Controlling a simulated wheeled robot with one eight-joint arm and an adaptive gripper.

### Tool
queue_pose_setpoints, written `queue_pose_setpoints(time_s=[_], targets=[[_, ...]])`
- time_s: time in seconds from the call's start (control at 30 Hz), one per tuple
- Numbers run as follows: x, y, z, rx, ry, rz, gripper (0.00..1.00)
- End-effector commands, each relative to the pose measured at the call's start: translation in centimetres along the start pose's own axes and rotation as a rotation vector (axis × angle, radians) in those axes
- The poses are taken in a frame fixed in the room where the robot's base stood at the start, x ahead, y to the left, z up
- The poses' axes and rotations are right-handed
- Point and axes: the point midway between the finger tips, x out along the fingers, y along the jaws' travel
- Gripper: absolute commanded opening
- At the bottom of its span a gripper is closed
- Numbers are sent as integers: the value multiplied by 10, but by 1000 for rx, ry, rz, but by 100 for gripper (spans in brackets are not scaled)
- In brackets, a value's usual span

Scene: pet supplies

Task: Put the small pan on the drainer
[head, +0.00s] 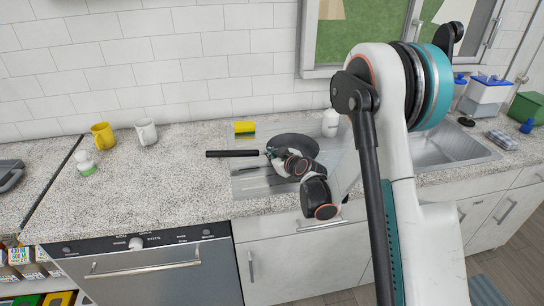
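The small pan (298,142) is dark grey with a long black handle (231,154) pointing left. It is over the metal drainer (251,185), the ribbed plate left of the sink basin. A dark streak like the handle's shadow lies on the drainer below it. Whether the pan's base touches the drainer cannot be told. My gripper (272,158) is at the near side of the pan, where the handle joins, and appears shut on it. The fingertips are small and partly hidden by my wrist.
A yellow-and-green sponge (244,129) and a white bottle (330,123) stand behind the drainer. A yellow mug (103,136), a white mug (146,132) and a small white-and-green bottle (86,163) are on the left counter (165,180). The sink basin (445,150) is partly behind my arm.

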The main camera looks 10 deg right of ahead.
Motion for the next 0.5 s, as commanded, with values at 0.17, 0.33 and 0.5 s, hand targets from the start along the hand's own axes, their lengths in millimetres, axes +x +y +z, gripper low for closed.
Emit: queue_pose_setpoints(time_s=[0.17,0.33,0.5], targets=[[1,-1,2,0,0,0,19],[1,-1,2,0,0,0,25],[1,0,2,0,0,0,25]])
